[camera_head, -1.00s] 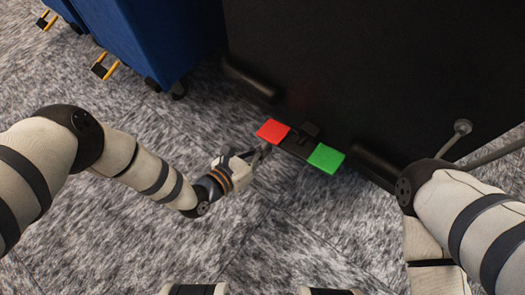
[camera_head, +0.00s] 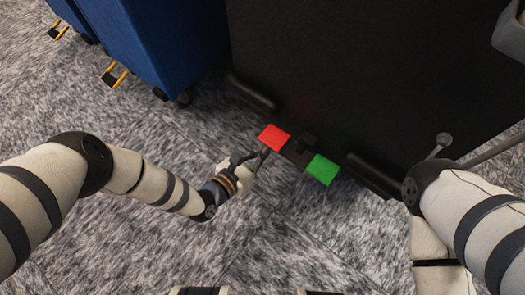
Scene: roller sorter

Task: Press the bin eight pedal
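A red pedal (camera_head: 274,138) and a green pedal (camera_head: 322,169) stick out at the foot of a large black cabinet (camera_head: 350,75). A dark bracket (camera_head: 297,153) lies between them. No number is readable on either, so I cannot tell which belongs to bin eight. My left gripper (camera_head: 258,158) is low over the carpet, just in front of the red pedal's lower left edge. Its dark fingers are small, and contact with the pedal cannot be made out. Nothing is seen held in it. My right arm comes in from the right; its gripper is out of view.
Blue bins (camera_head: 165,45) on wheels stand at upper left, with yellow-framed black pedals (camera_head: 114,75) at their feet. Dark bumpers (camera_head: 252,92) flank the coloured pedals. A grey metal rod (camera_head: 485,153) shows at right. Grey carpet (camera_head: 290,240) lies clear in front.

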